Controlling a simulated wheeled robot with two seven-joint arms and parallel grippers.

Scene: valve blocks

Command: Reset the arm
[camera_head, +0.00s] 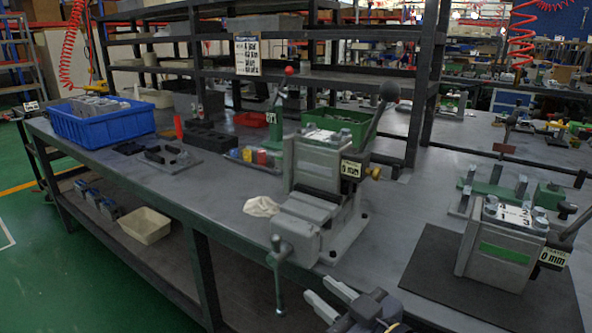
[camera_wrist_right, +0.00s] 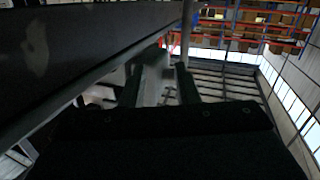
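My right gripper (camera_head: 328,296) comes in at the bottom edge of the head view, just in front of the bench's near edge. Its two pale fingertips stand apart with nothing seen between them. In the right wrist view the dark fingers (camera_wrist_right: 160,85) point up toward the ceiling, with a pale blurred shape showing between them. My left gripper is not in view. A grey valve block (camera_head: 500,250) with a "0 mm" label is at the right.
A black mat (camera_head: 430,275) lies under the valve block. A blue crate (camera_head: 98,120) of parts stands at the bench's left end. A pale cloth (camera_head: 262,206) lies left of the fixture. Shelving with dark posts rises behind.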

